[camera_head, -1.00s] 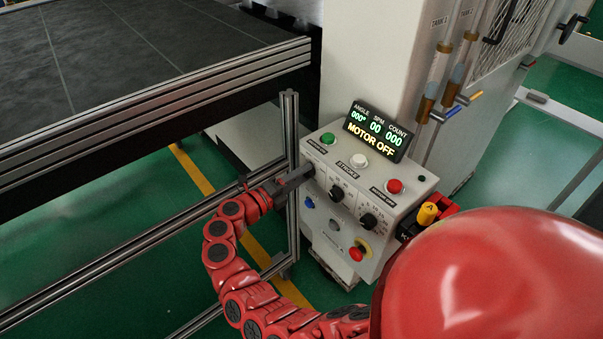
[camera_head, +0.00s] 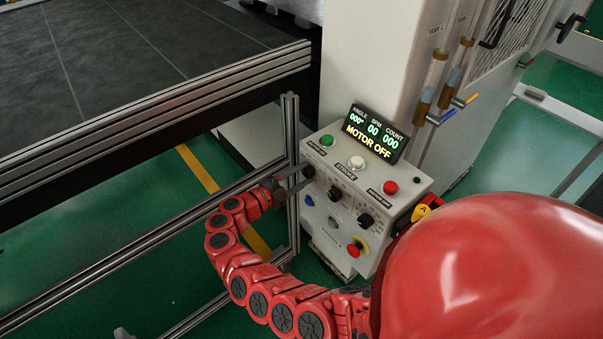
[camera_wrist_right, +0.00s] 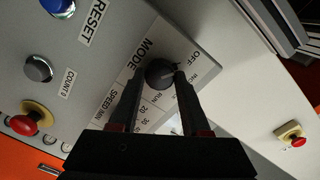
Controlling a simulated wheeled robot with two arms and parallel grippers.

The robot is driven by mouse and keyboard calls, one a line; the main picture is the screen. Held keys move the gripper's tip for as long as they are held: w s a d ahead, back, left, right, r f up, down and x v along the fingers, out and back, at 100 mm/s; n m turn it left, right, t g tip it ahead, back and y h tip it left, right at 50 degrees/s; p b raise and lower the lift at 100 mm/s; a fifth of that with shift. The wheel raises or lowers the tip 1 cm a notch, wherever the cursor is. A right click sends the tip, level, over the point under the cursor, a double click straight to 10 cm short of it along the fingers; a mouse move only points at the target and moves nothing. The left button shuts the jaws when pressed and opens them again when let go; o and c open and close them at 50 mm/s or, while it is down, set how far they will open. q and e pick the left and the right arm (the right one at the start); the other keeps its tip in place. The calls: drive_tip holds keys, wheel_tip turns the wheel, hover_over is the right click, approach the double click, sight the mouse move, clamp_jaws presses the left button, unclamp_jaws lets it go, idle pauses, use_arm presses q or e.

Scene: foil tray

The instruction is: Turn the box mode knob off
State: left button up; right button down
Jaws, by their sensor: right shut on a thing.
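The grey control box (camera_head: 335,160) stands upright at the centre of the head view, its display reading MOTOR OFF. The black mode knob (camera_head: 308,171) sits at the upper left of its front panel. In the right wrist view the same knob (camera_wrist_right: 159,73) is beside the MODE label, with OFF, INCH and RUN printed around it. My right gripper (camera_head: 304,177) reaches in from the left. Its two fingertips (camera_wrist_right: 160,72) are shut on the knob's sides. I cannot tell exactly which label the knob points at. My left gripper is not in view.
Two other black knobs (camera_head: 335,193) are close to the right on the panel. A red stop button with yellow collar (camera_head: 356,248) sits lower. A metal post (camera_head: 291,160) stands just left of the box, beside my wrist.

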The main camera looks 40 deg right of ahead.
idle(0.4)
drive_tip(key=shift+c, duration=1.8)
unclamp_jaws()
drive_tip(key=shift+a, duration=0.15)
drive_tip(key=s+a+b, duration=0.1)
drive_tip(key=a+b, duration=0.7)
drive_tip(key=a, duration=0.9)
drive_tip(key=shift+s+r, duration=0.2)
drive_tip(key=shift+r, duration=0.1)
